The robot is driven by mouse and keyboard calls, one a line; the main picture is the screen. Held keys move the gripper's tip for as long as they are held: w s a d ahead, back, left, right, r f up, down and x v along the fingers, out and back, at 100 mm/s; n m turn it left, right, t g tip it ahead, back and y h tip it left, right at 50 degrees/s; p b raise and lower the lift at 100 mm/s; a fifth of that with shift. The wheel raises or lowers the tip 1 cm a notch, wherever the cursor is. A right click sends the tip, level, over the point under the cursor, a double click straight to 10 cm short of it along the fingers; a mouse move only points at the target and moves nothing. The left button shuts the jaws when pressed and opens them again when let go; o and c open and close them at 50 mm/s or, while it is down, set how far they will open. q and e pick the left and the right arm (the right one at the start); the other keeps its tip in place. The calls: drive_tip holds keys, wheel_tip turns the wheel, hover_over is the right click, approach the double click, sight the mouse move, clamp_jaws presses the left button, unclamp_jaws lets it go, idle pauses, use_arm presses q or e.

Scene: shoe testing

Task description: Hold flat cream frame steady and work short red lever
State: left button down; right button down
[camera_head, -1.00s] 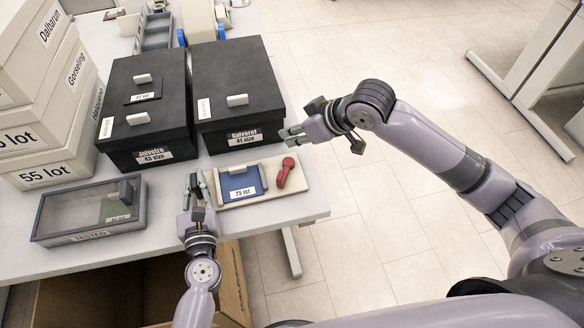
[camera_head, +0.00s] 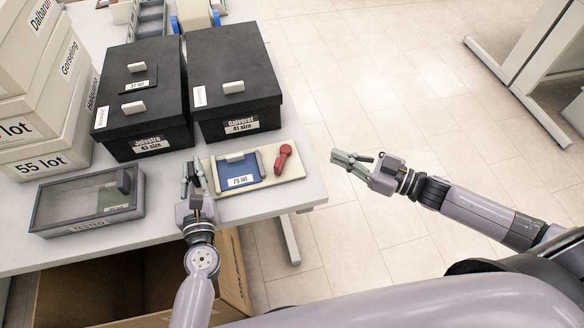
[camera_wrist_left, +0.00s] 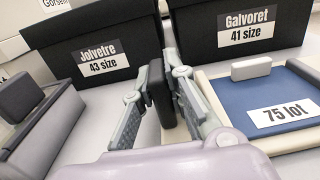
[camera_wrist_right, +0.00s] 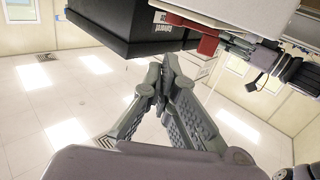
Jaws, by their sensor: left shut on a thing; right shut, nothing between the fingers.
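The flat cream frame (camera_head: 297,168) lies near the table's front right corner, with a blue panel labelled 75 lot (camera_head: 236,172) in it; it also shows in the left wrist view (camera_wrist_left: 216,72). The short red lever (camera_head: 284,157) is on its right part, knob end pointing to the back. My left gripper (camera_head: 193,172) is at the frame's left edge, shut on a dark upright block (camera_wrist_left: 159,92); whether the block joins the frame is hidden. My right gripper (camera_head: 345,160) is shut and empty, right of the frame, beyond the table edge. The lever also shows in the right wrist view (camera_wrist_right: 208,45).
Two black boxes, Jolvetre (camera_head: 145,122) and Galvoret (camera_head: 236,100), stand behind the frame. A grey tray labelled TESTED (camera_head: 47,214) lies left of my left gripper. Cream boxes (camera_head: 35,145) are stacked at the left.

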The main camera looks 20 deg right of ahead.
sight(280, 169)
drive_tip(key=s+f+n+g+y, duration=0.1)
drive_tip(key=s+n+g+y, duration=0.15)
drive_tip(key=s, duration=0.45)
drive_tip(key=shift+m, duration=0.25)
drive_tip(key=x, duration=1.4)
drive_tip(key=shift+w+f, duration=0.1)
drive_tip(key=shift+f, duration=0.3)
use_arm(q)
drive_tip(key=shift+d, duration=0.1)
use_arm(e)
drive_tip(key=shift+w+a+g, duration=0.25)
drive_tip(key=shift+a, duration=0.45)
use_arm(q)
drive_tip(key=shift+d, duration=0.1)
drive_tip(key=shift+a, duration=0.2)
use_arm(e)
drive_tip(key=s+v, duration=0.1)
drive_tip(key=v, duration=1.3)
drive_tip(key=shift+a, duration=0.2)
